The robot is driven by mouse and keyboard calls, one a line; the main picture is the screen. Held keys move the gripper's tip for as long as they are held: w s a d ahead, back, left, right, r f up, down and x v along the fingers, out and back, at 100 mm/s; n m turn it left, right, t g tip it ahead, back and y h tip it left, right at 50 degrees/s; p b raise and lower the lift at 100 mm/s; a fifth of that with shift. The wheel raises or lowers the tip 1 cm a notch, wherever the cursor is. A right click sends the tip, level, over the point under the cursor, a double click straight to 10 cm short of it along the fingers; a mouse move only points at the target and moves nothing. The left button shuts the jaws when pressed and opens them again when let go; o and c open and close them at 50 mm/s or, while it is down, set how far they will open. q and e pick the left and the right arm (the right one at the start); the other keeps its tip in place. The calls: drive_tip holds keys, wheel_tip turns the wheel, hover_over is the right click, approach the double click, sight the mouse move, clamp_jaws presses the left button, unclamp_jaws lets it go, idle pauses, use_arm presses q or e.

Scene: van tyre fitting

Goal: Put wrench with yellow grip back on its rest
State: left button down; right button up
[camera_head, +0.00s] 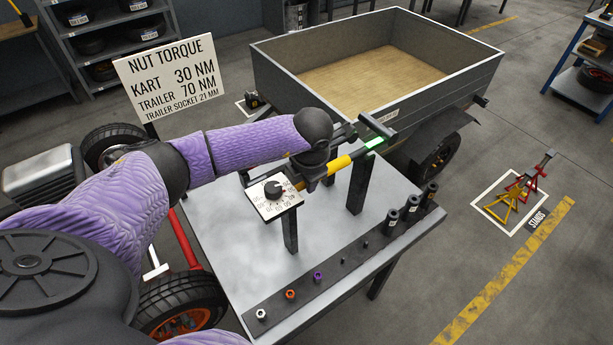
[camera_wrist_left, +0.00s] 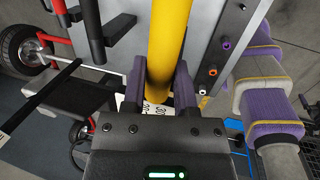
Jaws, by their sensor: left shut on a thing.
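The wrench with the yellow grip (camera_head: 340,164) is in my left gripper (camera_head: 318,172). It lies roughly level above the grey table, with a green-lit section and a dark head at its far right end. In the left wrist view the yellow grip (camera_wrist_left: 168,45) runs between the two purple fingers of the left gripper (camera_wrist_left: 160,88), which are shut on it. My right gripper is not in view.
A dial plate (camera_head: 273,197) sits by the near post. A dark rail (camera_head: 335,268) with several sockets runs along the table's (camera_head: 225,235) front edge. A trailer (camera_head: 385,105) stands behind, a sign (camera_head: 170,78) at the left, and axle stands (camera_head: 515,190) on the floor at right.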

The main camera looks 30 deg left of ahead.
use_arm(q)
drive_tip(key=shift+f+b, duration=0.65)
drive_tip(key=shift+f, duration=0.2)
drive_tip(key=shift+c, duration=1.6)
unclamp_jaws()
drive_tip(key=p+v, duration=0.1)
drive_tip(key=v, duration=0.9)
